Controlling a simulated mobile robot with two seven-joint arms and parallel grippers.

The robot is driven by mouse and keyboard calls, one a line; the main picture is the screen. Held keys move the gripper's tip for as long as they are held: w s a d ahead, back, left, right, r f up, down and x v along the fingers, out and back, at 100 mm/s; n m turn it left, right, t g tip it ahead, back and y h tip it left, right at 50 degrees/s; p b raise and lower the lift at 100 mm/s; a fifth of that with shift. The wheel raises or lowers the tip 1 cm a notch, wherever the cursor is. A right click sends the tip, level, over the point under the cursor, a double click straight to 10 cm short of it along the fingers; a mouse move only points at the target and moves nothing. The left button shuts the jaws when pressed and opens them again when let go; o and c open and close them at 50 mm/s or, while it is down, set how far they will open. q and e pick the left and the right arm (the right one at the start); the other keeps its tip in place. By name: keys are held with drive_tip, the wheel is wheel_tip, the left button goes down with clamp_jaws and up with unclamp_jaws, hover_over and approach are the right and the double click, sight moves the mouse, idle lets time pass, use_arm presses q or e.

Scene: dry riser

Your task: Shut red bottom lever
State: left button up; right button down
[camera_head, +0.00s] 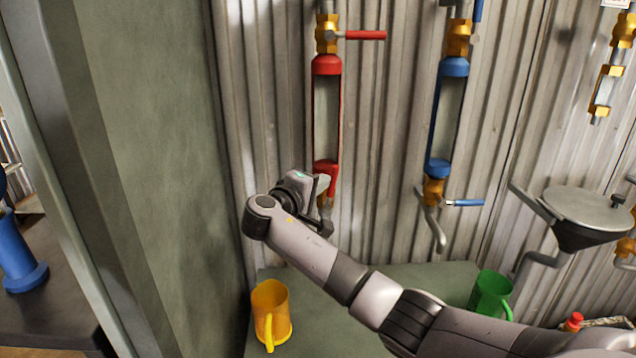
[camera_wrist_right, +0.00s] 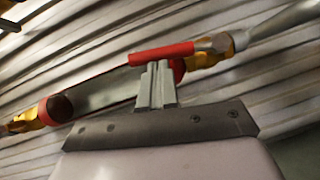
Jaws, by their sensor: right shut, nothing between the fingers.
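The red bottom lever (camera_wrist_right: 160,53) shows in the right wrist view, lying roughly along the pipe beside the lower brass valve (camera_wrist_right: 206,58). The closed fingertips of my right gripper (camera_wrist_right: 155,68) are right at the lever's side; I cannot tell whether they touch. In the head view my right gripper (camera_head: 322,184) is at the lower end of the red-capped tube (camera_head: 327,112) and hides most of the lower valve and its lever. The gripper is shut and empty. My left gripper is not in view.
A red top lever (camera_head: 364,35) points right. To the right is a blue-capped tube (camera_head: 448,110) with a lower blue lever (camera_head: 466,203). A yellow mug (camera_head: 271,310) and a green mug (camera_head: 490,293) stand on the green table (camera_head: 430,278). A green wall (camera_head: 150,150) borders the left.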

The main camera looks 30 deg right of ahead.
drive_tip(key=shift+s+d+r+m+y, duration=0.1)
drive_tip(key=shift+s+d+m+y, duration=0.1)
drive_tip(key=shift+d+m+y, duration=0.1)
drive_tip(key=s+d+f+m+t+y+p, duration=0.2)
drive_tip(key=s+d+f+m+y+p, duration=0.2)
drive_tip(key=d+m+y+p, duration=0.3)
drive_tip(key=shift+s+f+m+t+y+p, duration=0.25)
drive_tip(key=shift+m+y+p, duration=0.75)
drive_tip(key=shift+p, duration=1.35)
